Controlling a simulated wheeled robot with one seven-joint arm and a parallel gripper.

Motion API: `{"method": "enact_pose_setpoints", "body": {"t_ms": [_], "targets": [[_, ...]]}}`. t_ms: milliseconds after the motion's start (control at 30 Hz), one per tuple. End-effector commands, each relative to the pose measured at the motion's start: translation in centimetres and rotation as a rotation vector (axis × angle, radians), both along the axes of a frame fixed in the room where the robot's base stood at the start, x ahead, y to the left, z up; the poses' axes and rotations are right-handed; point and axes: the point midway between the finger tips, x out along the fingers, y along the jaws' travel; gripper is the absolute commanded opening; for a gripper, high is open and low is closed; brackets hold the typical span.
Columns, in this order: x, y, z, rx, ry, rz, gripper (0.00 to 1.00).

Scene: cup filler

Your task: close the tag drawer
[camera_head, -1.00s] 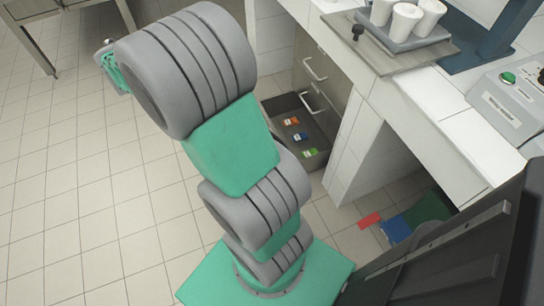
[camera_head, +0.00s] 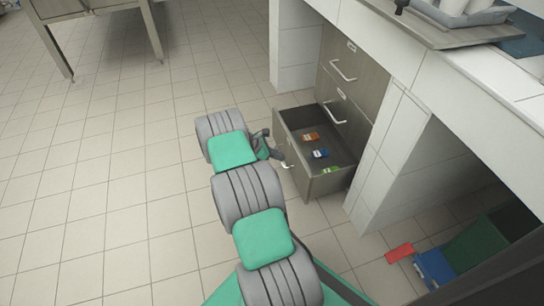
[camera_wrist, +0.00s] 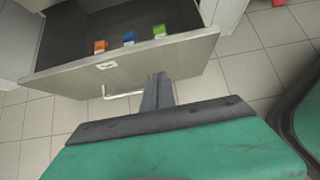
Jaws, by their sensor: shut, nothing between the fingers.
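The tag drawer (camera_head: 310,186) is the lowest drawer of the grey cabinet and stands pulled out. Orange, blue and green tags lie inside it. In the wrist view its front panel (camera_wrist: 190,57) spans the top, with a label and a bar handle (camera_wrist: 122,95) below. My gripper (camera_head: 268,145) is at the drawer's front, on its outer side. In the wrist view my gripper's fingers (camera_wrist: 157,90) are together and empty, pointing at the front panel beside the handle. I cannot tell whether the fingertips touch the panel.
Closed drawers (camera_head: 344,70) with bar handles sit above the open one. A white-tiled counter (camera_head: 420,75) with a tray of cups stands at the right. Red, blue and green items (camera_head: 433,268) lie on the floor below it.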

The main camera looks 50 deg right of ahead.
Motion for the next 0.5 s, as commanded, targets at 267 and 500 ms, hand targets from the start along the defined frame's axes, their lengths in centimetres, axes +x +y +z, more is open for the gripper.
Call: {"method": "enact_pose_setpoints", "body": {"t_ms": [267,500], "targets": [[-2.3,-3.9,-2.0,-0.001,-0.004,-0.004,0.00],[-2.9,-4.9,-1.7,0.000,-0.002,0.000,0.00]]}}
